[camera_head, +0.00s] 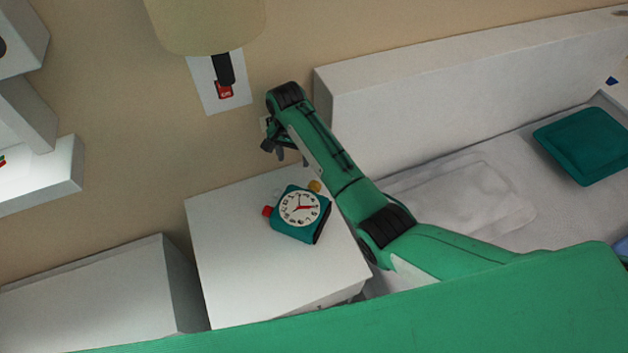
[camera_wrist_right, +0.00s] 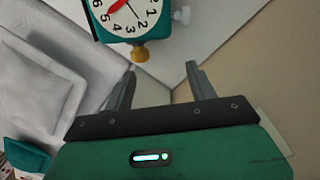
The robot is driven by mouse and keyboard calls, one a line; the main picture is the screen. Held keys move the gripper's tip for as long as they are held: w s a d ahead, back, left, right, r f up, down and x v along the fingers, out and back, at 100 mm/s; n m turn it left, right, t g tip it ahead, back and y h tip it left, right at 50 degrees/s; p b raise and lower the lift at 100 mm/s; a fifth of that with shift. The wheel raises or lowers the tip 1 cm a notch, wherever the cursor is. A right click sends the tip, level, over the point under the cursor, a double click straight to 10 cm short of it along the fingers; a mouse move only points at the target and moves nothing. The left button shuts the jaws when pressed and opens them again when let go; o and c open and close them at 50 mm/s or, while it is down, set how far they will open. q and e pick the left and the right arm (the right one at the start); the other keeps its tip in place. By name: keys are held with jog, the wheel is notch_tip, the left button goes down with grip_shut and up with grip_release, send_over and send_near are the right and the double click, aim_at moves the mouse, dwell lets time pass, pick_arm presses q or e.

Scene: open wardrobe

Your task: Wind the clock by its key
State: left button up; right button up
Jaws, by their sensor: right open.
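The clock (camera_head: 287,228) is a teal box with a white dial and red hands, standing on the white nightstand (camera_head: 230,265). A yellow-orange knob (camera_head: 314,186) sticks out of one side, a red knob (camera_head: 267,211) out of another, and a pale knob (camera_head: 278,192) near the back. I cannot tell for sure which is the key. In the right wrist view the clock (camera_wrist_right: 104,32) is at the top, with the yellow-orange knob (camera_wrist_right: 140,52) facing my right gripper (camera_wrist_right: 160,72). That gripper is open and empty, apart from the clock, beyond its knob side. My left gripper is not in view.
A bed (camera_head: 450,195) with a teal pillow (camera_head: 585,145) lies to the right. A lamp shade (camera_head: 205,22) and a wall plate with a red-marked switch (camera_head: 225,90) are above. White shelves (camera_head: 40,180) stand left. The nightstand top left of the clock is clear.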

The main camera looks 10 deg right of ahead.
jog(key=m, duration=0.1)
send_over(314, 183)
jog(key=shift+t, duration=0.3)
notch_tip(314, 183, down, 12)
jog(key=shift+s+d+f, duration=0.1)
jog(key=shift+f, duration=0.8)
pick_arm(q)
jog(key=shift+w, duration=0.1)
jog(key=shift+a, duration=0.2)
pick_arm(e)
jog(key=shift+c, duration=0.3)
jog(key=c, duration=0.9)
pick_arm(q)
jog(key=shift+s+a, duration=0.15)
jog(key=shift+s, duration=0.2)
